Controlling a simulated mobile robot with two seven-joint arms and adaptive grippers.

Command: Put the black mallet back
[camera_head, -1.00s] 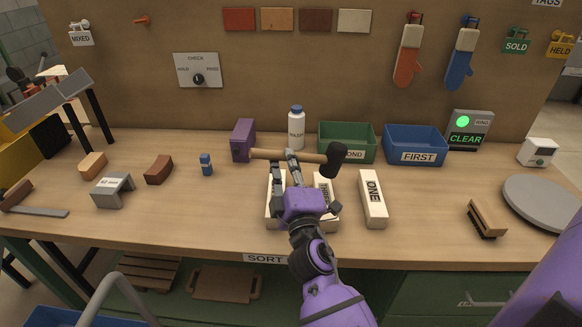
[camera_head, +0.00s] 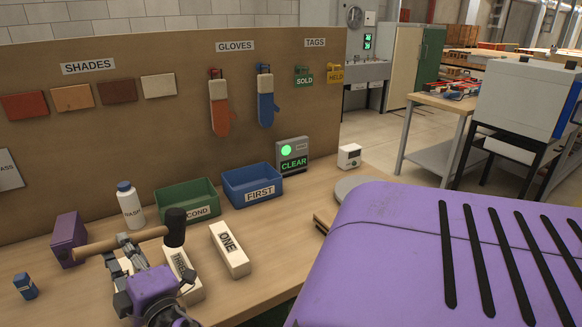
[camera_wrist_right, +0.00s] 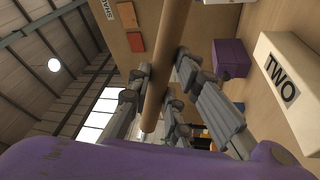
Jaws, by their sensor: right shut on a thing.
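My right gripper (camera_head: 128,242) is shut on the wooden handle of the black mallet (camera_head: 175,227) and holds it above the bench. The handle lies crosswise, with the black head at the right end, in front of the green SECOND bin (camera_head: 187,200). In the right wrist view, the grey fingers close from both sides around the round handle (camera_wrist_right: 167,60); the head is out of that view. My left gripper is not in view.
White bricks ONE (camera_head: 230,250), THREE (camera_head: 182,272) and TWO (camera_wrist_right: 286,82) stand near the gripper. A purple block (camera_head: 68,240), a white bottle (camera_head: 130,205) and a blue FIRST bin (camera_head: 252,186) are behind. The pegboard (camera_head: 120,130) closes off the back.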

